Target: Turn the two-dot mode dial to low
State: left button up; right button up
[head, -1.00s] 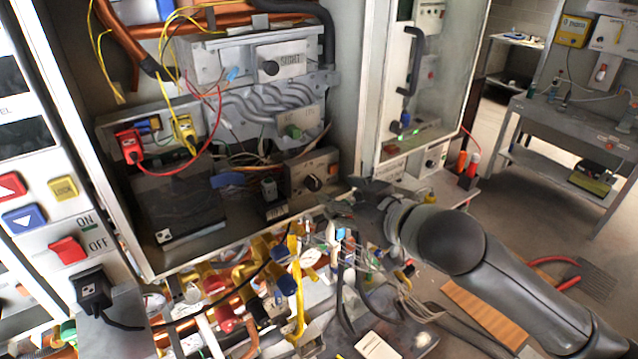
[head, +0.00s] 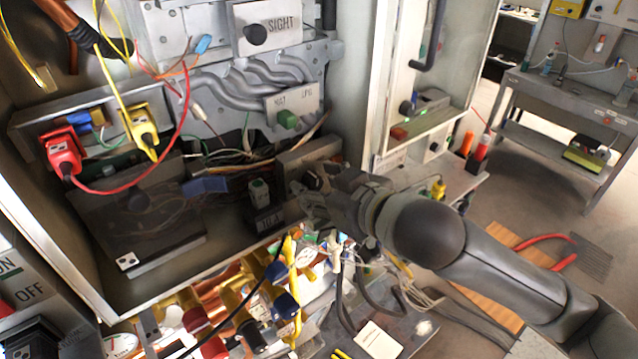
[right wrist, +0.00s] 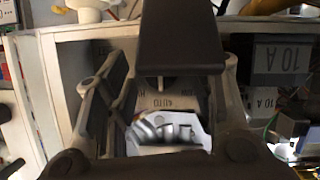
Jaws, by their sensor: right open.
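A grey box with a dark dial (head: 310,181) stands at the right inside the open cabinet, behind my right gripper (head: 318,194) in the head view. The gripper's fingers are at the dial's front and hide much of it. In the right wrist view the gripper (right wrist: 160,88) is open, a finger on each side of a pale face with an upside-down AUTO label (right wrist: 160,103). A dark block fills the space above it; I cannot tell whether the fingers touch the dial. Its dots and pointer are not readable. My left gripper is not in view.
Left of the dial box stands a 10 A block (head: 267,220). A dark box with a dotted white label (head: 127,261) lies further left. Red and yellow plugs (head: 64,153) and loose wires are behind. Pipes and valves (head: 285,280) crowd the space below.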

jog(key=shift+c, duration=0.4)
jog(key=c, duration=1)
jog(key=shift+o, duration=0.2)
jog(key=shift+s+n+h+p, duration=0.1)
jog(key=shift+n+h+p, duration=0.2)
jog(key=shift+n+p, duration=0.1)
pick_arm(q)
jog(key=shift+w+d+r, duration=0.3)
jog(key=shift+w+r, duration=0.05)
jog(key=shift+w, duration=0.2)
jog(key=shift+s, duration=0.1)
